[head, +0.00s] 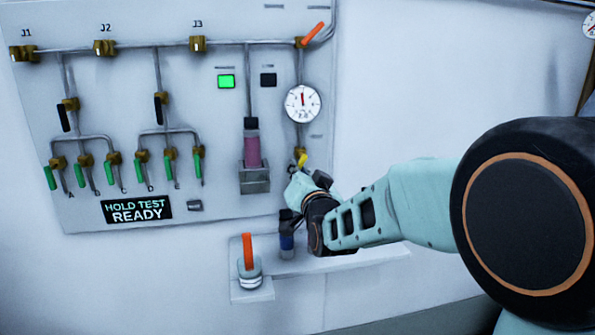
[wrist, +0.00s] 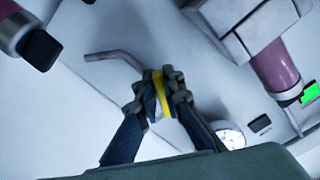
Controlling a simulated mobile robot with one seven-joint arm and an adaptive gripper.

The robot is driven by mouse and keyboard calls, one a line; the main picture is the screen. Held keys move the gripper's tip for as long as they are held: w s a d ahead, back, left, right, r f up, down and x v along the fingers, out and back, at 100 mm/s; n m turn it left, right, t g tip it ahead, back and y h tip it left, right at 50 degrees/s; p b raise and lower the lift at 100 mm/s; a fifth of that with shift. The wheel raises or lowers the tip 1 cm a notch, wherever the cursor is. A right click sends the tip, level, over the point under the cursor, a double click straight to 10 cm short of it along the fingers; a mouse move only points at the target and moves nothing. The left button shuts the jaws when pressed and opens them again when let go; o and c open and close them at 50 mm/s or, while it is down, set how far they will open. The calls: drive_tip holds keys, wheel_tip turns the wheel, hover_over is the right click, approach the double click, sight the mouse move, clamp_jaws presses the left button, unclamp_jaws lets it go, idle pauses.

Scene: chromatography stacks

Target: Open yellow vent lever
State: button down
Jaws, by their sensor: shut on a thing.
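The yellow vent lever (head: 301,159) is on the pipe below the pressure gauge (head: 302,103) in the head view, at the right side of the panel. In the wrist view the yellow lever (wrist: 158,92) lies between the two fingers of my gripper (wrist: 163,95), and they are closed on it. In the head view my gripper (head: 296,176) is at the lever, and the wrist partly covers it. The vent's bent grey outlet pipe (wrist: 112,55) shows just beyond the fingers in the wrist view.
A pink column (head: 251,150) in a grey holder (head: 254,181) stands left of my gripper. Below, a shelf (head: 330,262) carries a dark-capped blue cylinder (head: 287,243) and an orange-handled piece (head: 248,252). A panel display (head: 137,209) reads "HOLD TEST READY". Green levers (head: 168,165) are further left.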

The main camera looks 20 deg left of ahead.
drive_tip(key=shift+f, duration=0.1)
drive_tip(key=shift+w+d+f+n+b, duration=0.15)
drive_tip(key=shift+d+n+b, duration=0.1)
drive_tip(key=shift+n+b, duration=0.7)
drive_tip(key=shift+w+d+r+n+b, duration=0.1)
drive_tip(key=shift+d+n+b, duration=0.1)
drive_tip(key=shift+n+b, duration=0.7)
drive_tip(key=shift+w+d+f+n+b, duration=0.15)
drive_tip(key=shift+d+n+b, duration=0.1)
drive_tip(key=shift+n+b, duration=0.7)
drive_tip(key=shift+r+n, duration=0.1)
drive_tip(key=shift+n, duration=0.2)
drive_tip(key=c, duration=2)
unclamp_jaws()
drive_tip(key=shift+c, duration=0.2)
drive_tip(key=v, duration=0.7)
drive_tip(key=shift+s, duration=0.25)
